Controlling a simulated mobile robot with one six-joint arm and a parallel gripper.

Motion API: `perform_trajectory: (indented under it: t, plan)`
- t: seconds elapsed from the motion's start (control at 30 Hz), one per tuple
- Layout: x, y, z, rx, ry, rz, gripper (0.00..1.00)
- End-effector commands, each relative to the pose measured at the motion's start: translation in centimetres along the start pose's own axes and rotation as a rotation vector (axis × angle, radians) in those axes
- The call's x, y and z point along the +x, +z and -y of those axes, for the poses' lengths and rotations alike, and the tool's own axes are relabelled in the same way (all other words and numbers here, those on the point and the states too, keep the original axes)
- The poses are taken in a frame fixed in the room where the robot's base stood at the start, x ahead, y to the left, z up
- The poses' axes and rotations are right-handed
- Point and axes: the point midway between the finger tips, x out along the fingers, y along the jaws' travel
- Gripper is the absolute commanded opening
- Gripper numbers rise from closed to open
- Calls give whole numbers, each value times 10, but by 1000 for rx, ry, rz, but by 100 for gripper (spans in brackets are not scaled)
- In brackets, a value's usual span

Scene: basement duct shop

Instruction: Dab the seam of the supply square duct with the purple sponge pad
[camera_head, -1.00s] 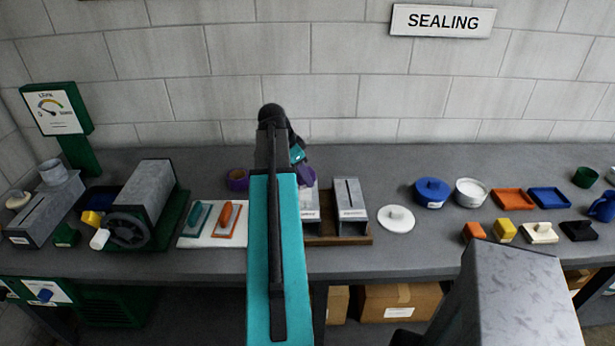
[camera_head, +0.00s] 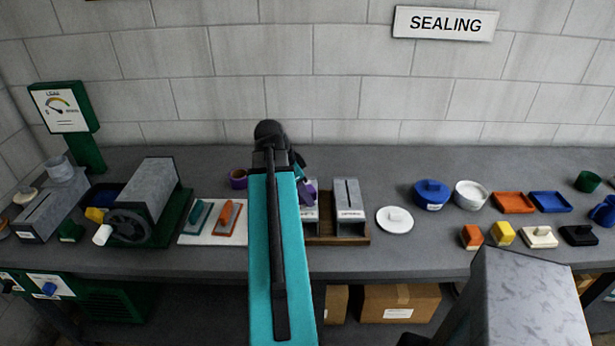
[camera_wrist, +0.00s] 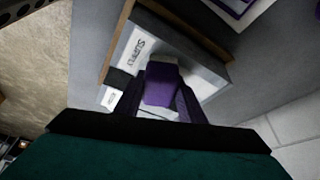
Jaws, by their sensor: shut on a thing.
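The purple sponge pad (camera_wrist: 160,84) is between the fingers of my gripper (camera_wrist: 158,100), which is shut on it. The supply square duct (camera_wrist: 140,47), grey with a label reading SUPPLY, lies right beneath the pad in the wrist view. I cannot tell whether the pad touches it. The pad hides part of the duct's top, and its seam is not clear there. In the head view the pad (camera_head: 310,190) shows just right of my arm, over the left duct (camera_head: 312,214) on a wooden board (camera_head: 322,240). My arm hides part of that duct.
A second slotted grey duct (camera_head: 350,200) stands close right on the same board. Two trowels lie on a white board (camera_head: 192,239) to the left. A purple ring-shaped item (camera_head: 238,178) sits behind.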

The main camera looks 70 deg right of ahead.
Motion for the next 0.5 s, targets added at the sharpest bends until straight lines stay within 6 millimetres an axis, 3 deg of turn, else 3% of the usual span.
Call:
perform_trajectory:
  t: [0.27, 0.4, 0.5]
  plan:
    - [-7, 18, -19, -5, -2, 0, 18]
    - [-32, 9, -16, -6, -6, 0, 18]
    - [-38, 8, -16, -8, -4, 0, 18]
